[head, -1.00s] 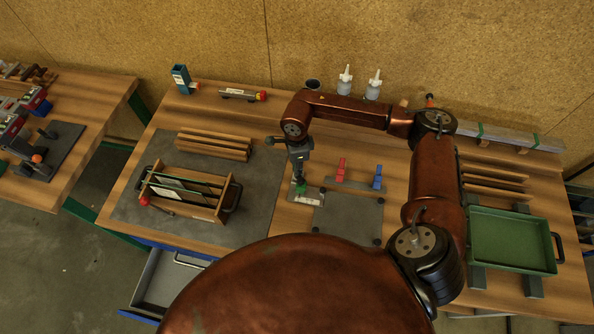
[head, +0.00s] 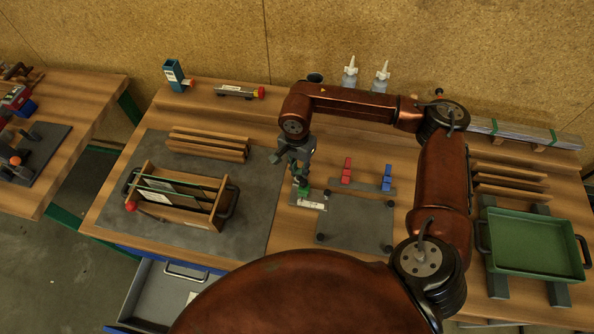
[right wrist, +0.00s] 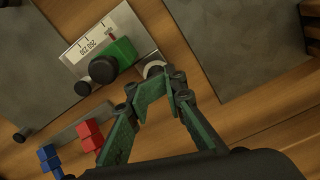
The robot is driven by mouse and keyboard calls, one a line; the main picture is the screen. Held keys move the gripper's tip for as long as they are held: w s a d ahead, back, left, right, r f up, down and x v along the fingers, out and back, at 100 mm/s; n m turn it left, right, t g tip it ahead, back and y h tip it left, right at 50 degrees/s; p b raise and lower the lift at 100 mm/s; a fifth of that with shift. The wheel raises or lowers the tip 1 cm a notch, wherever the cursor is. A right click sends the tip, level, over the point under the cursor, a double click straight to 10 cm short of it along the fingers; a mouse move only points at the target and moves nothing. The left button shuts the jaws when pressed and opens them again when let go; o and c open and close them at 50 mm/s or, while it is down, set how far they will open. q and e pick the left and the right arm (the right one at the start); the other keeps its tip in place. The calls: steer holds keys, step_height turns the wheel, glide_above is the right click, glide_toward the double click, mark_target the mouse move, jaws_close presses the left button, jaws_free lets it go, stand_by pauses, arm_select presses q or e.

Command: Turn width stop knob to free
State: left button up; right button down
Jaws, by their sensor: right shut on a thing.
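The width stop is a green block (right wrist: 121,54) with a large black round part, on a pale scale plate (right wrist: 95,42) with printed numbers. It also shows in the head view as a small green block (head: 304,191) under my right gripper (head: 299,178). In the right wrist view my right gripper (right wrist: 153,84) has its fingertips close together around a pale round part, which I take for the width stop knob (right wrist: 152,67), at the block's right end. The fingers hide much of it, and its setting cannot be read. My left gripper is not in view.
A red clamp (head: 347,171) and a blue clamp (head: 387,178) stand to the right, behind a grey plate (head: 354,222). A wooden frame rack (head: 197,213) stands on the left mat. A drawer (head: 158,293) is open at the front left. A green tray (head: 536,240) lies right.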

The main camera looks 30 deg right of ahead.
steer(key=shift+s+d+f+n, duration=0.15)
steer(key=shift+s+f+n, duration=0.05)
steer(key=shift+s+n, duration=0.25)
steer(key=c, duration=2)
jaws_free()
steer(key=shift+r, duration=0.1)
steer(key=shift+o, duration=1)
steer(key=shift+w, duration=0.15)
steer(key=shift+r, duration=0.1)
step_height(320, 180, up, 12)
steer(key=shift+w, duration=0.2)
